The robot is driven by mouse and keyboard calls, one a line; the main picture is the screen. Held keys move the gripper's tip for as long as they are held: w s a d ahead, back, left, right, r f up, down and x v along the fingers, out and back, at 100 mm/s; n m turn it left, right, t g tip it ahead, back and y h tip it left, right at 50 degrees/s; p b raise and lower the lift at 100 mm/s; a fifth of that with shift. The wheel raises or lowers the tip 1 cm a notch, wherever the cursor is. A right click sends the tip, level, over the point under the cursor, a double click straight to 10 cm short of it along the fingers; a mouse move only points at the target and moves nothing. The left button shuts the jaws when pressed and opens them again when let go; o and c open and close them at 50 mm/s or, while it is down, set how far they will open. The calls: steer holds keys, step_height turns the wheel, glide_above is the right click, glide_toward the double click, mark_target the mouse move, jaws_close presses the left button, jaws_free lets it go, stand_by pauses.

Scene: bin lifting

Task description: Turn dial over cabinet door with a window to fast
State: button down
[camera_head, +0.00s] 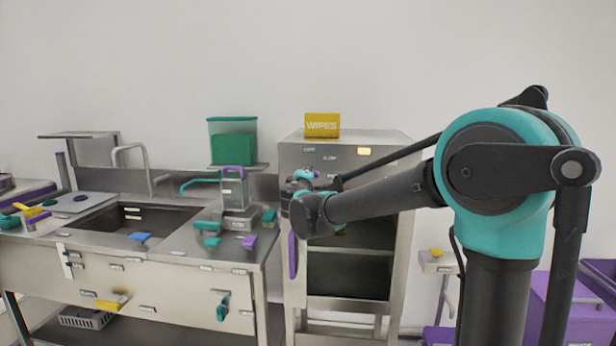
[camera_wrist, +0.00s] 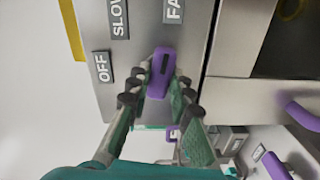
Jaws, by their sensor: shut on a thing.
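The purple dial (camera_wrist: 160,75) is on the metal panel (camera_head: 341,158) at the top of the cabinet. In the wrist view, my gripper (camera_wrist: 158,94) has its fingers on both sides of the dial and is shut on it. The dial's black mark is at its upper end, towards the partly cut-off label starting "FA" (camera_wrist: 173,10). The OFF label (camera_wrist: 103,66) and the SLOW label (camera_wrist: 119,18) are to its left. In the head view, my gripper (camera_head: 303,183) is at the panel's left part and largely hides the dial.
A yellow WIPES box (camera_head: 322,125) stands on top. A counter with a sink (camera_head: 130,218) and several small objects is to the left. Purple bins (camera_head: 560,300) stand at the right.

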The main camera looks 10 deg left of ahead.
stand_by(0.3)
steer(key=c, duration=1.4)
jaws_free()
steer(key=shift+o, duration=0.2)
steer(key=shift+s, duration=0.1)
steer(key=s, duration=1.2)
steer(key=shift+a, duration=0.2)
steer(key=shift+w, duration=0.1)
